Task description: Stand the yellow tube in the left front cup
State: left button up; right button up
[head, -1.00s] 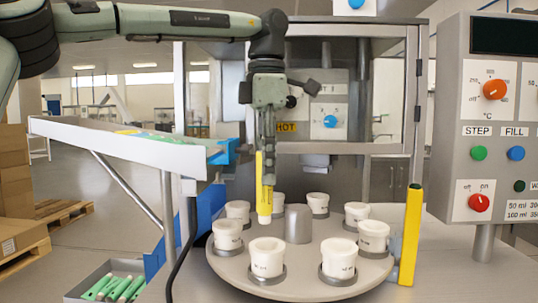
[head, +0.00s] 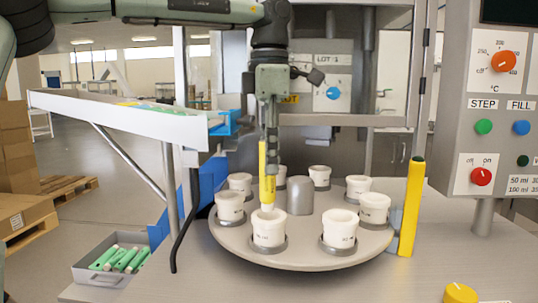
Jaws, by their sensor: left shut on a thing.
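My left gripper (head: 268,135) points straight down and is shut on the yellow tube (head: 267,186), which hangs upright below the fingers. The left front cup (head: 268,233), white with small dark print, sits in a holder on the round turntable (head: 300,259). The tube's lower end overlaps the cup's open mouth in the head view. It is at rim height or slightly inside; I cannot tell whether it touches the cup. My right gripper is not in view.
Several other white cups ring the turntable, including the right front cup (head: 340,229). A grey hub (head: 300,196) stands in its middle. A yellow post (head: 411,208) is at the right, the chute (head: 120,113) at the left. A grey crate (head: 97,274) holds green tubes.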

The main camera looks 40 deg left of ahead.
pick_arm(q)
jog(key=shift+w+d, duration=0.1)
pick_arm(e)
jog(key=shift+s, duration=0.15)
pick_arm(q)
jog(key=shift+f+b, duration=1)
jog(key=shift+f, duration=1.1)
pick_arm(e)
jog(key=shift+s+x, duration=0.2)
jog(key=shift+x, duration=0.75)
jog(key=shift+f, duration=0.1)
pick_arm(q)
jog(key=o, duration=0.8)
jog(key=shift+o, duration=0.2)
notch_tip(320, 180, up, 12)
jog(key=shift+r, duration=0.1)
